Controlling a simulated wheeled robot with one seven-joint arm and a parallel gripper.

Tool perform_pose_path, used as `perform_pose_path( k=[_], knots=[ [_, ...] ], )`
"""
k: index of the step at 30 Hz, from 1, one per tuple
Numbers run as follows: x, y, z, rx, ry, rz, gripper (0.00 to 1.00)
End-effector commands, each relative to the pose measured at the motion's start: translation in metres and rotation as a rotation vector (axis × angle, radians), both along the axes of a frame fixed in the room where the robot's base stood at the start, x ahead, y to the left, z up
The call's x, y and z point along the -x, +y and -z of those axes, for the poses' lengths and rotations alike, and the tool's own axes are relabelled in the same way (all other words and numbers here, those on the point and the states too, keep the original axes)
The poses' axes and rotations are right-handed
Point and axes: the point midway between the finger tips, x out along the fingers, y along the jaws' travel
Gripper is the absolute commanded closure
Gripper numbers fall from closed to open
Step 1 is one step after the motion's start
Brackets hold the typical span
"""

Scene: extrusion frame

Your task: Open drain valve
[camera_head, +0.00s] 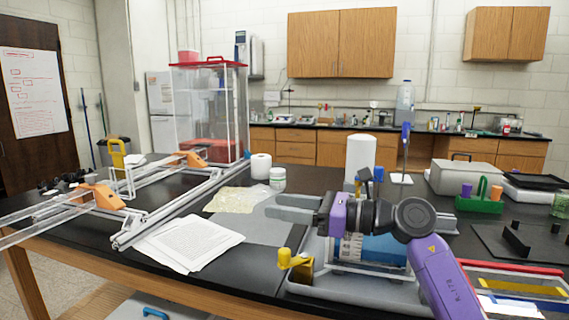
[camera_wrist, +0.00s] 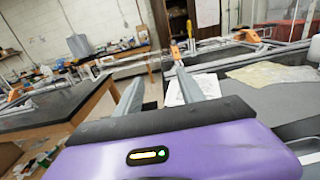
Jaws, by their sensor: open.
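A yellow fitting with a raised lever-like knob (camera_head: 296,263) sits at the left front of a grey tray (camera_head: 350,292); it looks like the drain valve, though I cannot be sure. Its knob stands up at the left end. My gripper (camera_head: 273,204) has a purple body and two grey fingers, spread apart and empty. It points left above the table, higher in the picture than the yellow fitting and not touching it. In the wrist view my gripper (camera_wrist: 158,76) also shows nothing between its fingers, and the yellow fitting is not visible there.
A blue cylinder (camera_head: 368,249) lies in a frame over the tray, partly hidden by my arm. White papers (camera_head: 188,243) and a yellowish sheet (camera_head: 236,199) lie left of it. Aluminium rails (camera_head: 170,208) run along the left. A white cylinder (camera_head: 360,158) stands behind my gripper.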

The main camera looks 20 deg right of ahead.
Motion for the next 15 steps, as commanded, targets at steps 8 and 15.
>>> perform_pose_path(
  k=[8,15],
  knots=[
    [0.0,0.0,-0.061,0.004,-0.003,0.0,0.54],
    [0.0,0.0,-0.088,0.002,-0.001,0.0,0.54]
  ],
)
